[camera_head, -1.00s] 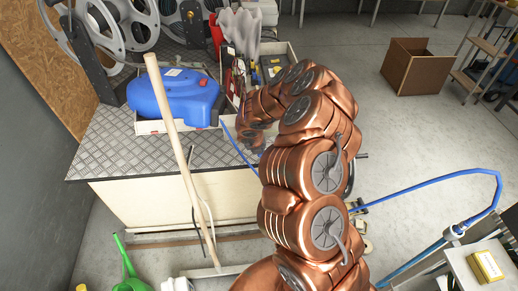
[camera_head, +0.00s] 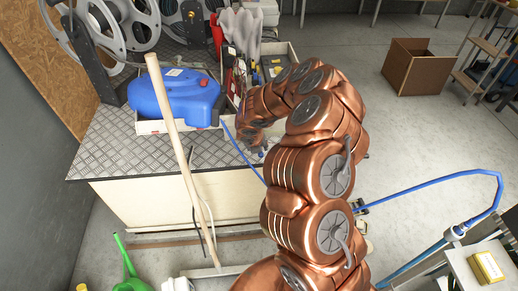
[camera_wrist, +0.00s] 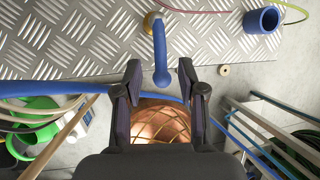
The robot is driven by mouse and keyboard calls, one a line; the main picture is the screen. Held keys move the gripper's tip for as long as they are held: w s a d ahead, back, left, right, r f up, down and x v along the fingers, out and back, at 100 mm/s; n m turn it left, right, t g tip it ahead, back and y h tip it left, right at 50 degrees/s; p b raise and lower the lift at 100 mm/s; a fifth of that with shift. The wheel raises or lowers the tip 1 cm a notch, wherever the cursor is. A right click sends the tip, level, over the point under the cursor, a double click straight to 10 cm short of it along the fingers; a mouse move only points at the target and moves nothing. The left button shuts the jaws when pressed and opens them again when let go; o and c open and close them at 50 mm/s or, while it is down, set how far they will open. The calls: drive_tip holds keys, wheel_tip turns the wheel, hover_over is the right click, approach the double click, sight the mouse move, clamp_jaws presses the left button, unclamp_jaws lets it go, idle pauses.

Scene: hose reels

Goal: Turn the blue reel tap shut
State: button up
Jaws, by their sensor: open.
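The blue tap handle (camera_wrist: 160,52) shows in the wrist view as a lever on a brass fitting (camera_wrist: 151,20) at the edge of the checkered metal plate. It points down the picture, past the plate edge. My gripper (camera_wrist: 160,68) is open, with one fingertip on each side of the lever's free end in the picture. I see clear gaps on both sides and cannot tell whether the fingers are level with it. In the head view, the blue reel (camera_head: 172,97) sits on the checkered bench (camera_head: 118,150). My arm's end is at the bench's right side, and its fingers are hard to make out.
A short blue cylinder (camera_wrist: 262,20) lies on the plate to the right of the tap. A wooden pole (camera_head: 178,140) leans across the bench front. Bins of tools (camera_head: 275,62) stand behind my arm. A blue hose (camera_head: 430,185) runs at the right. Floor beyond is open around a cardboard box (camera_head: 418,66).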

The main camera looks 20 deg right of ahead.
drive_tip(key=v, duration=1)
drive_tip(key=shift+r, duration=0.15)
drive_tip(key=shift+s, duration=0.15)
drive_tip(key=shift+a, duration=0.1)
